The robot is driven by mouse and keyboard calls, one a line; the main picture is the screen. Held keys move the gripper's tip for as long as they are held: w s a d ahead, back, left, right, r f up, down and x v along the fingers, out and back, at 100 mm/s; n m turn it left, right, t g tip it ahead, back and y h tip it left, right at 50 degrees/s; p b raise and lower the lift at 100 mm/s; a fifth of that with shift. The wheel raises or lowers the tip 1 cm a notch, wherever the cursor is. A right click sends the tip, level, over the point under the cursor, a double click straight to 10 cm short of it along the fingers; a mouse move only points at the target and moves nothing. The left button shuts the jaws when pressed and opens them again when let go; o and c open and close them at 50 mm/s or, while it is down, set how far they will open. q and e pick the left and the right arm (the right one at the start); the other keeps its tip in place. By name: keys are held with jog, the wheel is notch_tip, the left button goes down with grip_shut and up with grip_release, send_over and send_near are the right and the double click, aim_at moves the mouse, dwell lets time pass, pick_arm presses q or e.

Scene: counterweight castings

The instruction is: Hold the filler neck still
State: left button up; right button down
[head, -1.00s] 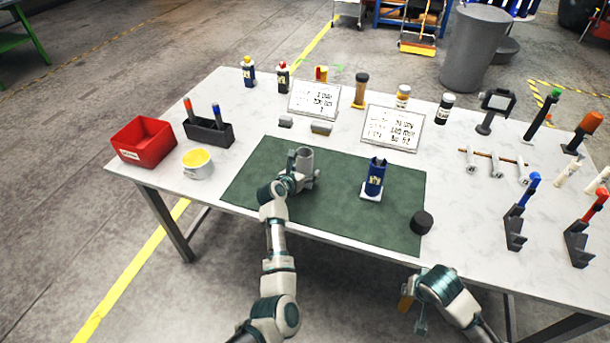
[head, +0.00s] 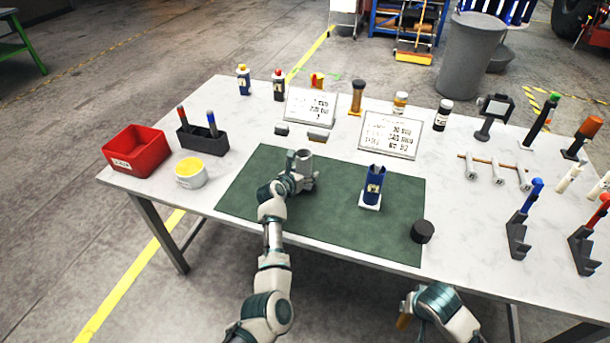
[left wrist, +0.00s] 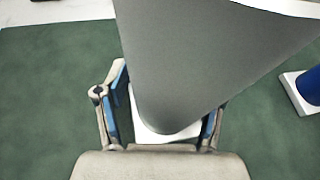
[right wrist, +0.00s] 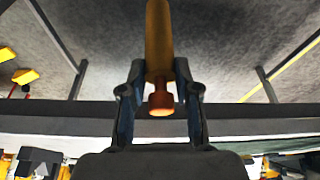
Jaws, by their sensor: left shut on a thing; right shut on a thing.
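My right gripper (head: 408,306) is off the table's front edge, low in the head view. In the right wrist view it is shut on an orange-yellow rod-like thing (right wrist: 159,45) with a rounded end.
A dark round cap (head: 422,232) lies at the mat's right front corner. A blue holder (head: 374,185) on a white base stands on the mat. Red bin (head: 135,150), yellow-topped tub (head: 191,172) and two sign plates (head: 390,135) surround the mat. Upright tools stand at right.

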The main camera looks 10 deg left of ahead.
pick_arm(q)
jog(key=shift+f, duration=0.9)
jog(key=shift+f, duration=0.15)
jog(key=shift+s+f+p, duration=0.1)
jog(key=shift+p, duration=0.25)
pick_arm(e)
jog(key=shift+r, duration=0.55)
dwell(1.4)
pick_arm(q)
jog(key=shift+s+f+p, duration=0.1)
jog(key=shift+f+p, duration=0.25)
jog(key=shift+p, duration=0.05)
pick_arm(e)
jog(key=shift+r, duration=0.55)
dwell(1.6)
pick_arm(q)
jog(key=o, duration=1.7)
jog(key=shift+r, duration=0.25)
jog(key=c, duration=1.2)
